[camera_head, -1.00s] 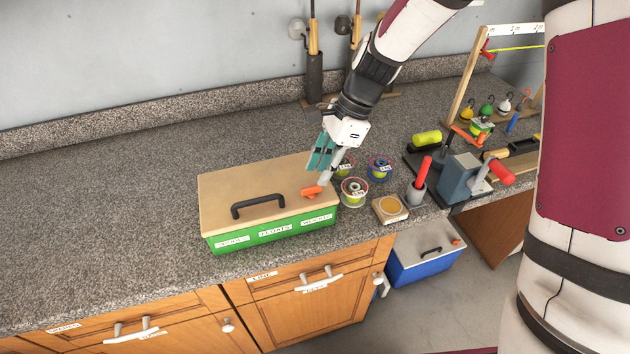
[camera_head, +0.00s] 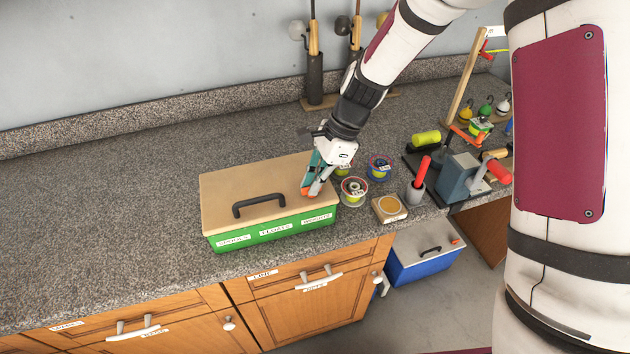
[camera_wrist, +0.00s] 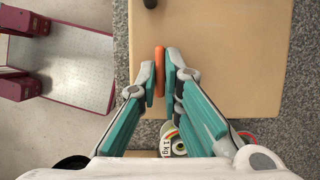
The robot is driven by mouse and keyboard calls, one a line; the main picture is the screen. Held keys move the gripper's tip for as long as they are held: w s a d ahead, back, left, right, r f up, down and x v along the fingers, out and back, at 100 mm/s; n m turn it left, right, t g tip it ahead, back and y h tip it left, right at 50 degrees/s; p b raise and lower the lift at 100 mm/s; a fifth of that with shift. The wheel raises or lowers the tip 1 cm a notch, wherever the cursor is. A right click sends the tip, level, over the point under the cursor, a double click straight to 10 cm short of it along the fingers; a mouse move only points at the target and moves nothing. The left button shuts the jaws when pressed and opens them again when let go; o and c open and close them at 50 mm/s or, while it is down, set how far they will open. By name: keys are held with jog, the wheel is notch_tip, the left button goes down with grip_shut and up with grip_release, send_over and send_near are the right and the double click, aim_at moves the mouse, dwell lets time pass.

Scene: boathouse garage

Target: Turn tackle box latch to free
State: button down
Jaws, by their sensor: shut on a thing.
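The tackle box (camera_head: 222,195) has a tan lid and a green body with white labels, and it sits on the speckled counter. A black handle (camera_head: 258,204) is on its lid. The small orange latch (camera_wrist: 159,72) is near the lid's right end; in the head view my gripper mostly hides it. My gripper (camera_head: 309,192) reaches down onto the latch from above. In the wrist view, the gripper fingers (camera_wrist: 162,92) stand on either side of the latch, shut on it. The latch lies lengthwise between the fingers. The lid is closed.
Line spools (camera_head: 354,190) and a small box with a round tan top (camera_head: 389,208) stand close right of the tackle box. Farther right are a vise (camera_head: 458,178) and a red-handled tool (camera_head: 421,175). The counter left of the box is clear.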

jog(key=shift+w+n, duration=0.1)
jog(key=shift+n, duration=0.3)
jog(key=n+b, duration=0.1)
jog(key=n, duration=0.1)
jog(key=n+g+b, duration=0.1)
jog(key=shift+w+n+g+h, duration=0.15)
jog(key=shift+n+g+h, duration=0.15)
jog(key=shift+n+h, duration=0.1)
jog(key=n, duration=0.2)
jog(key=n+g+h+b, duration=0.1)
jog(key=n, duration=0.1)
jog(key=n+h+b, duration=0.1)
jog(key=n, duration=0.1)
jog(key=shift+w+a, duration=0.15)
jog(key=shift+a, duration=0.1)
jog(key=n+h+b, duration=0.1)
jog(key=n, duration=0.2)
jog(key=shift+a+n+g, duration=0.1)
jog(key=shift+n+g, duration=0.2)
jog(key=shift+n, duration=0.1)
jog(key=shift+a+n+h+b, duration=0.1)
jog(key=shift+n+h+b, duration=0.6)
jog(key=shift+n, duration=1.2)
jog(key=c, duration=1.7)
grip_release()
